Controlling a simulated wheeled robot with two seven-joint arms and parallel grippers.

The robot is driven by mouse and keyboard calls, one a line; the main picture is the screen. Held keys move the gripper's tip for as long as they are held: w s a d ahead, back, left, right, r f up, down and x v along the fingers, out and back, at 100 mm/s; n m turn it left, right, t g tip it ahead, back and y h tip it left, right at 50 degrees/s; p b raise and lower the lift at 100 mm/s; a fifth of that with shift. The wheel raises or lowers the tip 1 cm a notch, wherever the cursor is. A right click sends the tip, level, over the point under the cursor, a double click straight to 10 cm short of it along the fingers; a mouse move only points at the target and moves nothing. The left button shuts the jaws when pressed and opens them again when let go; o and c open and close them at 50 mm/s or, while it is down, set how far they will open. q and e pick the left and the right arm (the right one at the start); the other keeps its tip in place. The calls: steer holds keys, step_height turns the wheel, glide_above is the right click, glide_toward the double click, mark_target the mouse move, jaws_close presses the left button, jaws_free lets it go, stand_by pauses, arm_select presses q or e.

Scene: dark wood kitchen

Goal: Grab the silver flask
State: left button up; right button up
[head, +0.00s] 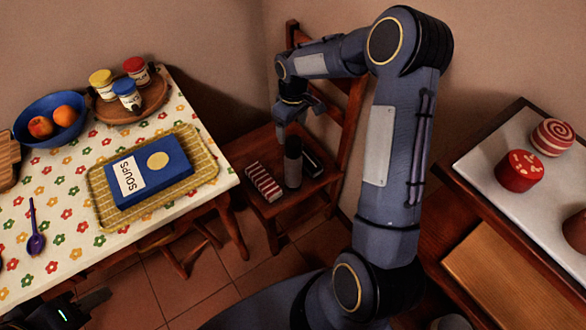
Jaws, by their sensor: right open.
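A dark grey, upright cylinder that looks like the silver flask (293,168) stands on the wooden chair seat (268,212), between a red-and-white striped item and a black item. My right gripper (296,122) is open, pointing down at the top of the flask. One finger hangs close to the flask's top; whether it touches cannot be told.
The striped item (263,182) and the black item (312,161) flank the flask closely. The chair back (350,130) rises behind. A flowered table (60,260) with a blue soups book (150,172) is left; a counter (490,168) with cakes is right.

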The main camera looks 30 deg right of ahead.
mark_target(293, 140)
steer(key=f, duration=0.7)
steer(key=w+d+f, duration=0.1)
steer(key=f, duration=0.2)
steer(key=shift+f, duration=0.2)
jaws_close()
